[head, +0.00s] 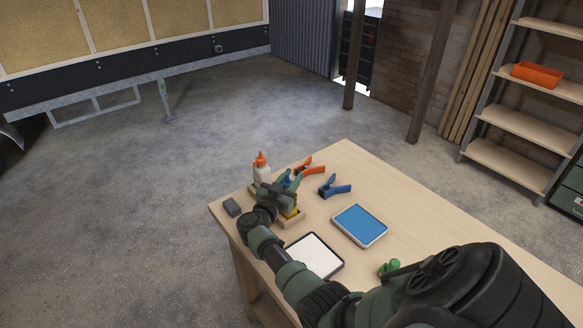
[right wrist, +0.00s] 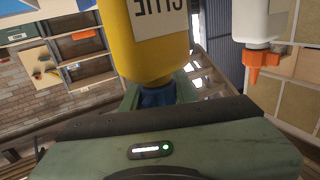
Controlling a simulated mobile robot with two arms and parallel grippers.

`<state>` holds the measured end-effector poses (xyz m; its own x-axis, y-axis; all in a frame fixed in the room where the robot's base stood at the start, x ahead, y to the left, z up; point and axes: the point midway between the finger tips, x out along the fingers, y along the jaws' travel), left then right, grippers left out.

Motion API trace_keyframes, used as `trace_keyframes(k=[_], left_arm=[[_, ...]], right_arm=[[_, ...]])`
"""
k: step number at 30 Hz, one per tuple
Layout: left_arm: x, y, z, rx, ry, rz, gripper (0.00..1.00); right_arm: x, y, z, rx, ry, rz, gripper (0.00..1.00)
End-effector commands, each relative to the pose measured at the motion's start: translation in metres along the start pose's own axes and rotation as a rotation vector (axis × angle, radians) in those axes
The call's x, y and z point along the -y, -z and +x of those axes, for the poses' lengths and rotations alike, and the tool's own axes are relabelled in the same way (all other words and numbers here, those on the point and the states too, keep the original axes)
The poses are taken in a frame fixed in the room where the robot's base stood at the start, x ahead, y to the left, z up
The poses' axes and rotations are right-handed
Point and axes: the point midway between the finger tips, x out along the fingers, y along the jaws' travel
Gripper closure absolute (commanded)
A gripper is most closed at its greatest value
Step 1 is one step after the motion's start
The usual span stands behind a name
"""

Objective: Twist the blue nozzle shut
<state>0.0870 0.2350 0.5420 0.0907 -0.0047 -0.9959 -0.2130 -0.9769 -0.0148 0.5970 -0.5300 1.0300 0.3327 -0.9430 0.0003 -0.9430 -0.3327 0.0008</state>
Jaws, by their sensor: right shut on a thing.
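A yellow glue bottle (head: 290,212) stands in a wooden holder (head: 293,220) near the table's far left corner, partly hidden by my right gripper. Its blue nozzle (head: 287,181) shows between the fingers of my right gripper (head: 287,184). In the right wrist view, the picture is upside down: the yellow bottle (right wrist: 155,45) hangs from the top edge, and its blue nozzle (right wrist: 157,97) sits between the green fingers (right wrist: 158,96), which are shut on it. How far the nozzle is turned cannot be told. My left gripper is not in view.
A white bottle with an orange nozzle (head: 262,171) stands close behind the gripper. Orange (head: 311,167) and blue (head: 334,188) clamps, a blue tray (head: 360,225), a white tray (head: 315,256), a green item (head: 389,267) and a grey block (head: 232,207) lie on the table (head: 430,220).

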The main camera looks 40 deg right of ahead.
Motion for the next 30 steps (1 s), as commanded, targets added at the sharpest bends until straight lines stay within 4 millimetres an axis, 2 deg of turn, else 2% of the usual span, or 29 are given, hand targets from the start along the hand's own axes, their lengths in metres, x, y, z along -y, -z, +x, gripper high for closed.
trace_keyframes(k=[20,21,23,30], left_arm=[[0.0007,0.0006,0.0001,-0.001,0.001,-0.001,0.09],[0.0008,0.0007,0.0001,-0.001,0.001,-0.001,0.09],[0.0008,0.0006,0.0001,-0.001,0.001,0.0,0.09],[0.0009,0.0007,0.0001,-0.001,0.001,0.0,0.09]], right_arm=[[-0.0009,-0.0013,0.0,0.002,-0.001,-0.001,1.0],[-0.0009,-0.0013,0.0,0.002,-0.001,-0.001,0.66],[-0.0008,-0.0012,0.0,0.002,-0.001,-0.001,0.49],[-0.0004,-0.0006,0.0,0.001,0.0,-0.001,0.49]])
